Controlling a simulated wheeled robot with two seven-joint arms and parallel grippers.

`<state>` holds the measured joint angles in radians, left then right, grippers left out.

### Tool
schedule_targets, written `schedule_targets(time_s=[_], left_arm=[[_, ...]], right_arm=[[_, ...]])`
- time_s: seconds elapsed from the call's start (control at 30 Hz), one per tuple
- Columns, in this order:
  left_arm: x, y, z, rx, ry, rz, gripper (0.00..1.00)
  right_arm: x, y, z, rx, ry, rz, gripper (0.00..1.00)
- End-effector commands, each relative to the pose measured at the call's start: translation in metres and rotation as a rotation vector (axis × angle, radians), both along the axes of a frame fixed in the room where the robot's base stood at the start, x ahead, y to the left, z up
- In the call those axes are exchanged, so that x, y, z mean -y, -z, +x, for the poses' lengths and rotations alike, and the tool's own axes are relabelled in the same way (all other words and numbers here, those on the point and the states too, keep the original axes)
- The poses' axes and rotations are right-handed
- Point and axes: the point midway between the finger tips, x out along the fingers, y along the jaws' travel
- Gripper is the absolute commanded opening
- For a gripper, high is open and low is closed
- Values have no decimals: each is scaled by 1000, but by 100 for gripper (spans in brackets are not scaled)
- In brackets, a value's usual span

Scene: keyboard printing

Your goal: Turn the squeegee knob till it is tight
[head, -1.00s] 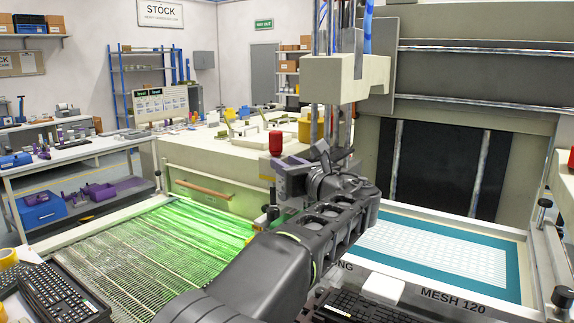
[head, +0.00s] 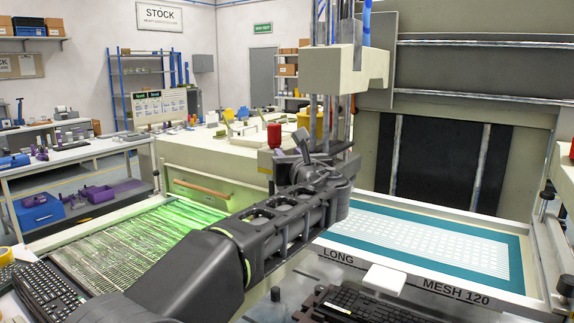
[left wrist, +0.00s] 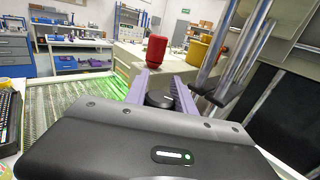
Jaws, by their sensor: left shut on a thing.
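The squeegee knob (left wrist: 160,99) shows in the left wrist view as a dark round knob between the two purple fingers of my left gripper (left wrist: 163,87). The fingers are shut on it, one on each side. In the head view my left gripper (head: 290,155) is beside the press column, below the cream carriage (head: 345,70); the dark wrist hides the knob and most of the fingers there. Whether the knob is tight cannot be seen. My right gripper is out of view.
A red cylinder (head: 274,135) stands just behind the gripper; it also shows in the left wrist view (left wrist: 155,50). The teal-bordered screen (head: 420,240) lies to the right. A green-lit mesh belt (head: 140,250) is at left. Keyboards (head: 50,290) lie in front.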

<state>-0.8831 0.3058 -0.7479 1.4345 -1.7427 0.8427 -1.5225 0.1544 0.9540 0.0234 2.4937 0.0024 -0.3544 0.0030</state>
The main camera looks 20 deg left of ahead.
Motion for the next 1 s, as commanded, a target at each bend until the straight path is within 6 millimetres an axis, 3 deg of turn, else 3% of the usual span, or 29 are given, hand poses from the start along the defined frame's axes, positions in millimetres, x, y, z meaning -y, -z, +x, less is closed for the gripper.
schedule_targets(time_s=[0.03, 0.27, 0.7, 1.0], left_arm=[[-1, 4, 0, 3, 39, -5, 0], [3, 2, 3, 3, 250, -4, 0], [15, -2, 6, -2, 623, 0, 0], [19, 0, 7, 0, 704, 0, 0]], right_arm=[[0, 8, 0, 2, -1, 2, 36], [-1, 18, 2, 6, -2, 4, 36], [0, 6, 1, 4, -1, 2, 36], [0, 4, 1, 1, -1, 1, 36]])
